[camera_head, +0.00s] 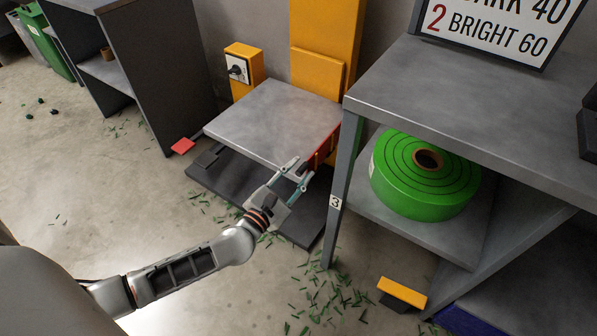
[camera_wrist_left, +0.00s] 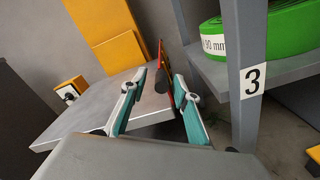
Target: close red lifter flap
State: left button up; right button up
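The red lifter flap (camera_head: 322,146) stands at the right edge of the lifter's grey platform (camera_head: 262,118), close to the shelf leg. In the left wrist view the flap (camera_wrist_left: 161,55) is seen nearly edge-on, with a dark cylindrical part (camera_wrist_left: 161,82) at its near end. My left gripper (camera_head: 302,172) is at the platform's front right corner, by the near end of the flap. In the left wrist view its fingers (camera_wrist_left: 160,85) are spread, one on each side of the dark part. I cannot tell whether they touch it. My right gripper is not in view.
A grey shelf leg marked 3 (camera_head: 338,200) stands close to the right of the flap. A green coil (camera_head: 420,172) lies on the shelf there. A yellow control box (camera_head: 243,70) with a knob stands behind the platform. Green scraps (camera_head: 318,298) litter the floor.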

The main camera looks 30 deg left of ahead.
pick_arm(q)
jog(key=shift+s, duration=0.15)
jog(key=s, duration=1.1)
jog(key=shift+s+a, duration=0.2)
jog(key=shift+s, duration=0.2)
